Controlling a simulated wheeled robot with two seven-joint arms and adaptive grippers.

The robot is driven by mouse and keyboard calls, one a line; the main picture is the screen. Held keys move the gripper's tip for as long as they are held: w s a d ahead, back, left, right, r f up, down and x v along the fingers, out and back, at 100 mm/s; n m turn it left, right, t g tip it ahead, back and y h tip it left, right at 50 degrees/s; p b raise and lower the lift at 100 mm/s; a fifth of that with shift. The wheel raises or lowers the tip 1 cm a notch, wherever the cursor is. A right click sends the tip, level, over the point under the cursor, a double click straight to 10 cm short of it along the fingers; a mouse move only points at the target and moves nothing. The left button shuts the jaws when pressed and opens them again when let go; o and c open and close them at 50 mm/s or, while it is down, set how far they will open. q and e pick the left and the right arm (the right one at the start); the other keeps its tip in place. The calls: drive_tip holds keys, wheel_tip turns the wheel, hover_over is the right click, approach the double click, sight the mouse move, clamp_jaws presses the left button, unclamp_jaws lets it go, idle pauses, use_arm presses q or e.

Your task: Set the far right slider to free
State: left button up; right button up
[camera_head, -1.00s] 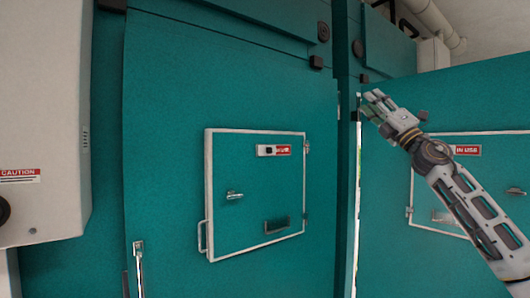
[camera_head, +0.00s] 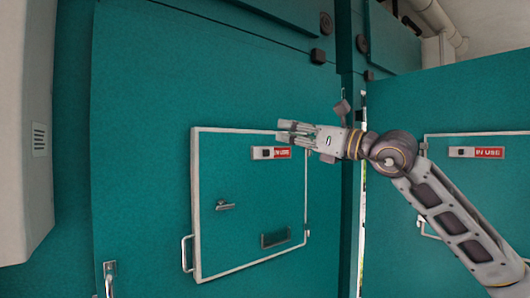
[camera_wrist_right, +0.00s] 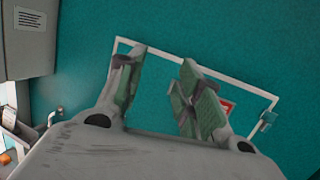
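Two slider plates show in the head view. The other slider (camera_head: 271,153) sits on the nearer door's framed hatch, also with a dark knob at left and red showing. My right gripper (camera_head: 284,131) is in front of that nearer hatch, just above its slider; contact cannot be told. In the right wrist view its fingers (camera_wrist_right: 160,85) are apart with nothing between them, and a red label (camera_wrist_right: 227,106) is partly hidden behind one finger. My left gripper is not in view.
The nearer hatch (camera_head: 195,200) has a white frame, a small latch (camera_head: 224,205) and a side handle (camera_head: 186,253). A pale cabinet (camera_head: 25,130) stands at the left edge. A narrow bright gap (camera_head: 360,230) separates the two teal doors.

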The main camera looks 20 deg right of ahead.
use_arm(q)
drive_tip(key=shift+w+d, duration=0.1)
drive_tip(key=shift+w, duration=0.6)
use_arm(e)
drive_tip(key=w+d+f+m+h, duration=0.3)
drive_tip(key=d+f+m+h, duration=0.1)
drive_tip(key=f+h, duration=0.1)
drive_tip(key=shift+w+t+h, duration=0.2)
drive_tip(key=shift+t+h, duration=0.2)
drive_tip(key=shift+h, duration=0.1)
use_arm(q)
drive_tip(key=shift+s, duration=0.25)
use_arm(e)
drive_tip(key=shift+r, duration=0.1)
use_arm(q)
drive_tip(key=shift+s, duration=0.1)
